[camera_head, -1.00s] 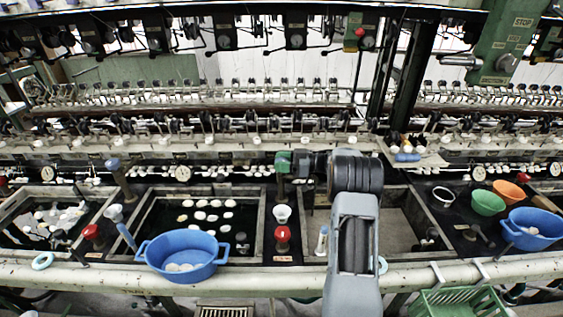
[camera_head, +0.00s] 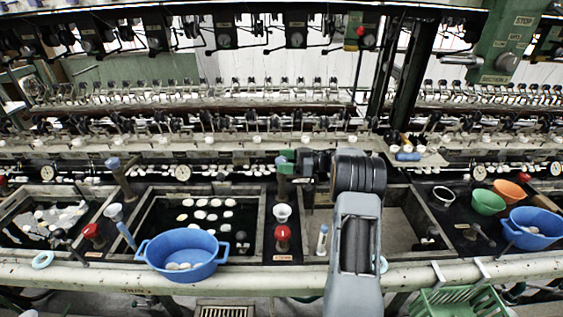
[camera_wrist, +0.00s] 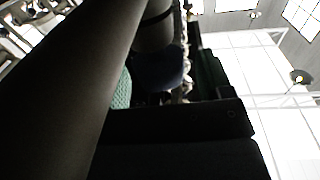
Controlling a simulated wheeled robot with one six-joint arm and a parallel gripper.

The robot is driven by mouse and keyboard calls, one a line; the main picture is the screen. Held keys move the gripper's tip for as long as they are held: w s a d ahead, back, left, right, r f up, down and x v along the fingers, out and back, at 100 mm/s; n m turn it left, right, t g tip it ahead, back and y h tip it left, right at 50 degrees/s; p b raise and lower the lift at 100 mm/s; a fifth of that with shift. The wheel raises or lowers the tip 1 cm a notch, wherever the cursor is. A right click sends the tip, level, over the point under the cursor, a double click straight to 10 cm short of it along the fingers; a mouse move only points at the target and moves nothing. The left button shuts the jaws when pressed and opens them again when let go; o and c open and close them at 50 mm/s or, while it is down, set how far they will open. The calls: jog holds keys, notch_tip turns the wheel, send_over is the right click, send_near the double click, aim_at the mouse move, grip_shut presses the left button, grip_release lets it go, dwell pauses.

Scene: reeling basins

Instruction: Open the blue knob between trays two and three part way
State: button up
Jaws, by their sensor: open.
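The blue knob (camera_head: 281,160) tops a dark post (camera_head: 281,187) between the second tray (camera_head: 147,196), which holds water and pale cocoons, and the third tray (camera_head: 400,235), partly hidden by my arm. My gripper (camera_head: 287,167) is level with the knob, its green fingertips overlapping it in the head view. It is open; the picture does not settle whether the jaws are around the knob or touching it. In the wrist view the knob (camera_wrist: 160,70) is a dark blue rounded shape close by, beside a green pad (camera_wrist: 122,92) and dark gripper parts.
Below the post stand a white cup (camera_head: 282,212) and a red knob (camera_head: 282,233). Another blue-topped post (camera_head: 113,164) stands left. A blue basin (camera_head: 182,256) sits at the front rail. Green (camera_head: 487,202) and orange (camera_head: 510,189) bowls lie right. Machine rows run behind.

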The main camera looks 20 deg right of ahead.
jog(key=b+v, duration=0.1)
jog(key=v, duration=1.1)
jog(key=shift+d+b, duration=0.3)
